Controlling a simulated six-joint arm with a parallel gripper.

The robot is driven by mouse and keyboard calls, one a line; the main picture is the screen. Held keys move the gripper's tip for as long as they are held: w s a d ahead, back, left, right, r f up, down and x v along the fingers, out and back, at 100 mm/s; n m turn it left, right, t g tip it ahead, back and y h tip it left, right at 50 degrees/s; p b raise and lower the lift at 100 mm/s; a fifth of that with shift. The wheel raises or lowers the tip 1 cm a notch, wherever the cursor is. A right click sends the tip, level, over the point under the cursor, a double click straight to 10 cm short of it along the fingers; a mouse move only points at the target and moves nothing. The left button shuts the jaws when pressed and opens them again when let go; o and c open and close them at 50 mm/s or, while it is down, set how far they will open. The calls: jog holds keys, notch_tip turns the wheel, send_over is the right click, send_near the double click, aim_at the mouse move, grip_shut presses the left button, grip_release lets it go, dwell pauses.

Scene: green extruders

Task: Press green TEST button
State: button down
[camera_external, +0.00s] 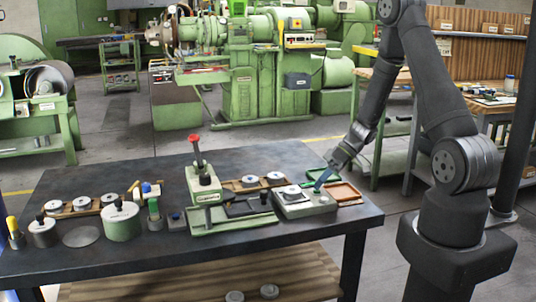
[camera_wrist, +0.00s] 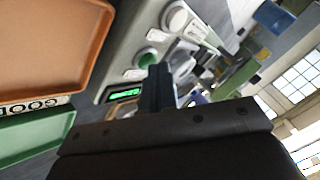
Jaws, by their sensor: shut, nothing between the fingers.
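The test device (camera_external: 307,208) is a pale grey-green box on the right part of the dark table. In the wrist view, its sloped panel (camera_wrist: 125,50) carries a round green button (camera_wrist: 147,58), a pale round knob (camera_wrist: 177,18) and a lit green display (camera_wrist: 125,95). My gripper (camera_external: 320,184) reaches down to the device from the right, fingers shut and empty. In the wrist view, my gripper's closed fingertips (camera_wrist: 160,70) appear right beside the green button and cover part of the panel. I cannot tell whether they touch the button. The small labels are unreadable.
A brown-orange tray (camera_wrist: 50,45) and a green tray (camera_wrist: 38,138) marked GOOD lie close to the device. A green press with a red knob (camera_external: 194,138) stands left of the device. Several pots and discs fill the table's left side.

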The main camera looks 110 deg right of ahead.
dwell(0.5)
jog(key=shift+r, duration=0.7)
jog(key=shift+r, duration=2.5)
jog(key=shift+f, duration=0.15)
notch_tip(320, 180, up, 4)
send_over(320, 193)
jog(key=d, duration=0.1)
jog(key=shift+s, duration=0.3)
